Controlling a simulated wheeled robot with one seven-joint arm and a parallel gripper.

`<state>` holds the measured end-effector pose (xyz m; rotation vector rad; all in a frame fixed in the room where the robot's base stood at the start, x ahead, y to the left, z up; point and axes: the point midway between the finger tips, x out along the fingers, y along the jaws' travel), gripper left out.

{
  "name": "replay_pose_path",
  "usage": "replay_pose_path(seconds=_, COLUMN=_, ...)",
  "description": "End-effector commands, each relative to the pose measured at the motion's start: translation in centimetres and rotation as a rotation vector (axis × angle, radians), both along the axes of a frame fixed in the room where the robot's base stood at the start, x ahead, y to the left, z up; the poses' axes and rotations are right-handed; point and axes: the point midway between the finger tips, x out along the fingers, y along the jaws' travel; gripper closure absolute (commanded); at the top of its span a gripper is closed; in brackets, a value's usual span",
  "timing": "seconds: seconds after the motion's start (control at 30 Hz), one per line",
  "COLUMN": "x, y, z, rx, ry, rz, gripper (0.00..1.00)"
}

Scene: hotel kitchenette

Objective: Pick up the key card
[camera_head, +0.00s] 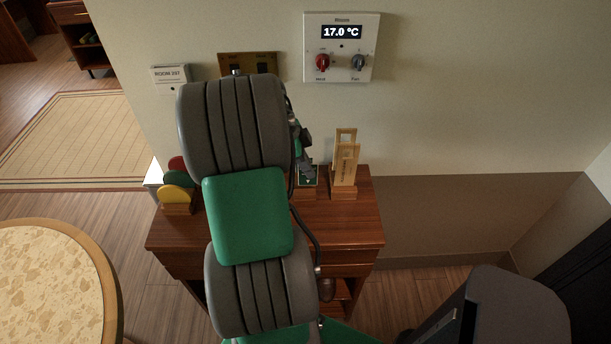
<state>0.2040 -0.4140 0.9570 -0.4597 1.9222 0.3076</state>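My arm covers the middle of the view. Its dark end, my gripper (305,163), shows only in part past the arm's right edge, above the back of a small wooden cabinet (350,225). I cannot tell whether its fingers are open or shut. A small dark green card-like piece (309,178) with a pale edge stands in a wooden base just below my gripper. It may be the key card, but it is too small and too covered to be sure. I cannot tell whether my gripper touches it.
A wooden stand (345,165) is right of the green piece. Red, green and yellow discs (177,194) stand in a rack at left. A thermostat panel (341,47), brass plate (262,66) and room sign (170,77) are on the wall. A round table (55,275) is at lower left.

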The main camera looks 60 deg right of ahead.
Motion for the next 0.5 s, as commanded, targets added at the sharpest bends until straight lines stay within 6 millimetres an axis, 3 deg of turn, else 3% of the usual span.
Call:
replay_pose_path(seconds=0.13, x=-1.7, y=2.2, z=3.3, rx=-0.004, ry=-0.004, rz=0.001, gripper=1.0)
replay_pose_path(seconds=0.3, x=-4.5, y=5.4, z=4.9, rx=-0.003, ry=-0.003, rz=0.001, gripper=1.0)
replay_pose_path(seconds=0.5, x=-6.6, y=7.9, z=6.4, rx=-0.002, ry=-0.001, rz=0.001, gripper=1.0)
